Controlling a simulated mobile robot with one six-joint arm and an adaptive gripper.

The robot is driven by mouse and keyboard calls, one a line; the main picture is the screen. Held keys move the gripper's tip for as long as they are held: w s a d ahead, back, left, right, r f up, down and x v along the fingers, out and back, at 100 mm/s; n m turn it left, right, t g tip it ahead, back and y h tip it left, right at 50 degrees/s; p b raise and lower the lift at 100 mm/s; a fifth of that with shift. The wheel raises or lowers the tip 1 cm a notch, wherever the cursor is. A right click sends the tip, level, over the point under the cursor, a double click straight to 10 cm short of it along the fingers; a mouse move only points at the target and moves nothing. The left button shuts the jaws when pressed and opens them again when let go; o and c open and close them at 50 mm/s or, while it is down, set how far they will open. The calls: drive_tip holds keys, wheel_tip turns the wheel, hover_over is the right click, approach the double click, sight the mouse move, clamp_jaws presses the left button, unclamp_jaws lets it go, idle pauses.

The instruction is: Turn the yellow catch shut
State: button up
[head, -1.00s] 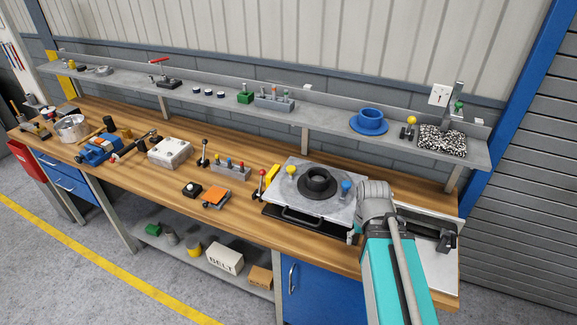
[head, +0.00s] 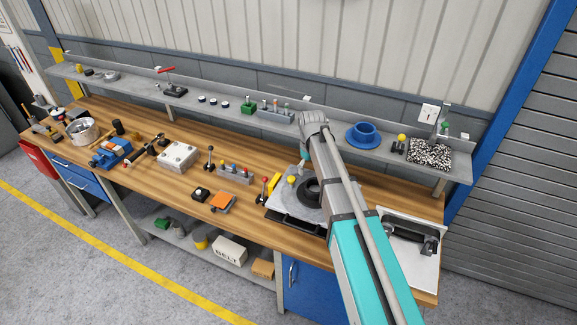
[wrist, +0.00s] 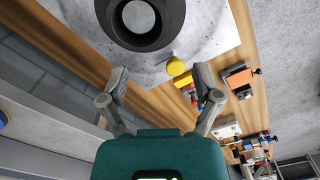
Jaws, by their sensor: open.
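The yellow catch (head: 291,180) is a round yellow knob near the left corner of a grey metal plate (head: 284,197). It also shows in the wrist view (wrist: 176,66), just beyond my fingertips and nearer the right-hand finger. My gripper (wrist: 160,78) is open and empty, its two fingers spread apart. In the head view my gripper (head: 304,163) hangs over the plate's back left part, close to the yellow catch. I cannot tell if a finger touches the catch. A black ring (head: 309,189) sits on the plate, partly hidden by my arm. The blue knob is hidden.
A shelf (head: 220,108) runs behind the bench, holding a blue flanged part (head: 362,136). Left of the plate stand a red-knobbed lever (head: 264,188), a yellow block (head: 274,183) and an orange-topped item (head: 222,202). A pale tray (head: 412,228) lies on the right.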

wheel_tip(320, 180, up, 4)
drive_tip(key=n+p, duration=0.2)
drive_tip(key=p, duration=0.1)
hover_over(292, 177)
drive_tip(key=shift+a+r, duration=0.1)
drive_tip(key=shift+a, duration=0.05)
wheel_tip(292, 177, down, 14)
drive_tip(key=b, duration=1.4)
drive_tip(key=shift+r, duration=0.1)
